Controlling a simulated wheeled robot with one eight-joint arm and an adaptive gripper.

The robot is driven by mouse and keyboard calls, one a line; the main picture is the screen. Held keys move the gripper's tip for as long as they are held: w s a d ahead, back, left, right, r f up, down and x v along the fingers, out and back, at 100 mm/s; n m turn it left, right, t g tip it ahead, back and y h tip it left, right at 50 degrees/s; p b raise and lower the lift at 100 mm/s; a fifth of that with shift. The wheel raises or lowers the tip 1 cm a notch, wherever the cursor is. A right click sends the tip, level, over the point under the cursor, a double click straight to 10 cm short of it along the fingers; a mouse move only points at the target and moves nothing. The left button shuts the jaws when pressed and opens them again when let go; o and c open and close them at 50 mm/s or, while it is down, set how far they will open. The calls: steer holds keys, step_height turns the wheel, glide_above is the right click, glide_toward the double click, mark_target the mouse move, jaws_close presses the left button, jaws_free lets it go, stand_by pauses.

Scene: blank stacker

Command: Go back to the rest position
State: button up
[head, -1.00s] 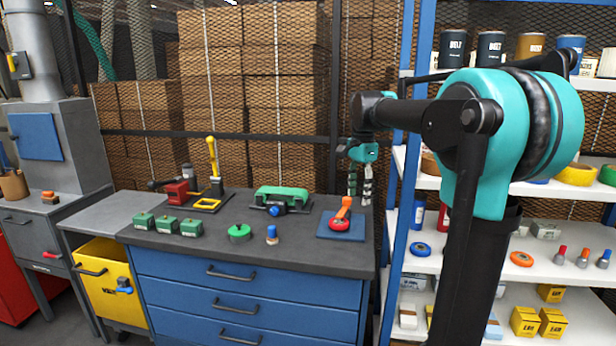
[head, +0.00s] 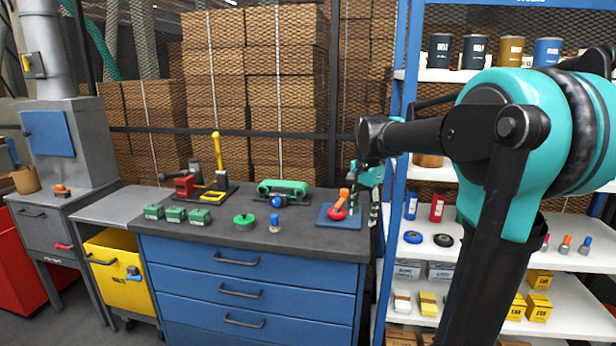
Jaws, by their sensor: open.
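My gripper (head: 365,203) hangs at the end of my teal and black arm, fingers pointing down, at the right end of the workbench (head: 258,239). It is open and nothing shows between its fingers. It appears beside the blue mat (head: 327,222) that bears a red and orange tool (head: 340,208). I cannot tell how high above the bench the fingertips are.
Green blocks (head: 175,214), a green disc (head: 244,221), a small blue-topped piece (head: 275,224) and a yellow-handled press (head: 217,165) stand on the bench. A stocked shelf (head: 560,259) stands behind my arm at right. A yellow bin (head: 120,283) is at left.

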steer(key=s+d+f+n+t, duration=0.3)
steer(key=s+f+n, duration=0.7)
steer(key=s+f, duration=1)
steer(key=shift+s+f+n, duration=0.3)
steer(key=shift+s+f, duration=0.1)
steer(key=shift+f, duration=0.55)
